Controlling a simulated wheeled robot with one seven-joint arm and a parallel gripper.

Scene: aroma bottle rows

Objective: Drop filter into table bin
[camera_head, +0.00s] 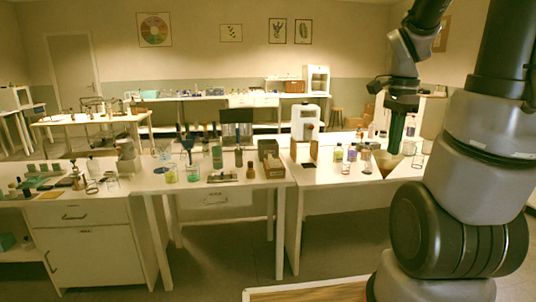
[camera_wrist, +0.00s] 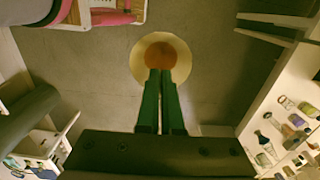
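My gripper (camera_head: 394,152) points down near the right end of the right front table in the head view. Its green fingers (camera_wrist: 160,74) are close together in the wrist view. The filter (camera_wrist: 139,60) is a round cream paper cone with an orange-brown middle, at the fingertips and pinched between them. In the head view the filter (camera_head: 387,163) hangs under the fingers. In the wrist view only floor shows behind it. A small brown open box (camera_head: 275,170) stands at the right of the middle table; I cannot tell whether it is the table bin.
Jars and bottles (camera_head: 352,154) stand on the right table, left of my gripper. Glassware (camera_head: 420,158) stands close to its right. A white machine (camera_head: 305,124) rises behind the gap between the tables. The wrist view shows a table with small containers (camera_wrist: 287,102) at right.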

